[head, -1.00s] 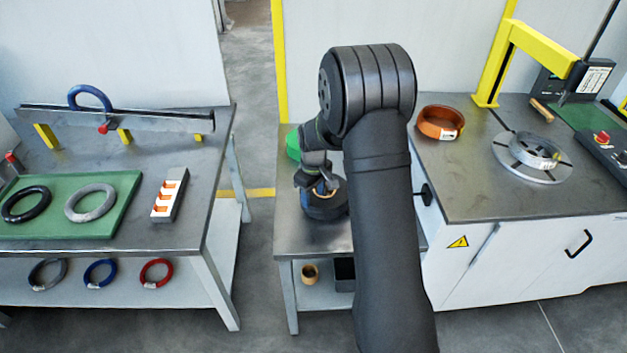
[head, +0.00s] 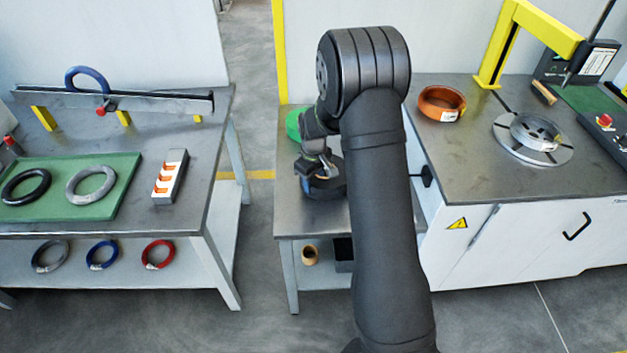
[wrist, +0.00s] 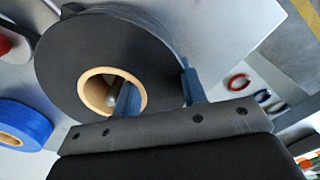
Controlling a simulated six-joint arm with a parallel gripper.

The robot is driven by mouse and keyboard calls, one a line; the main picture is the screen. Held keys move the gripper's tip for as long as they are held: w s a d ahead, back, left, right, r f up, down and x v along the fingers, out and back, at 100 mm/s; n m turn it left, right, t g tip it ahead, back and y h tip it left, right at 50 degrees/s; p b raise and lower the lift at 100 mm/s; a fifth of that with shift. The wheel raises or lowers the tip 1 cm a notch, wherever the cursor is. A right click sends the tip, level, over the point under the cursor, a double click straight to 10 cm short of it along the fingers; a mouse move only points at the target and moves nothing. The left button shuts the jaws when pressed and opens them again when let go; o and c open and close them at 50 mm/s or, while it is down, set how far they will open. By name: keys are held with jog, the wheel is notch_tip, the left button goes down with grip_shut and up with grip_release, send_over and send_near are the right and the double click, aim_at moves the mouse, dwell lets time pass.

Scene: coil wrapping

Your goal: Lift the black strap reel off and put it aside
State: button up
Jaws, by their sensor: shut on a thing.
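The black strap reel (head: 325,188) is on the small middle table in the head view, partly hidden by my arm. In the wrist view the reel (wrist: 155,62) is a wide black disc with a tan core (wrist: 97,92). My gripper (wrist: 158,88) is shut on the reel's wound side, with one blue finger inside the core and the other at the outer rim. A grey rounded tip shows inside the core. My gripper (head: 318,165) is small and dark in the head view. I cannot tell whether the reel is clear of what is under it.
A green round item (head: 293,122) is behind the reel. A blue reel (wrist: 22,128) lies near it in the wrist view. A tan roll (head: 310,255) is on the lower shelf. The right bench holds an orange coil (head: 441,103) and a turntable (head: 533,138). The middle table's front left is bare.

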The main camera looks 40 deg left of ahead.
jog(key=shift+r, duration=0.1)
jog(key=shift+c, duration=1)
jog(key=shift+r, duration=4.7)
jog(key=shift+w, duration=0.1)
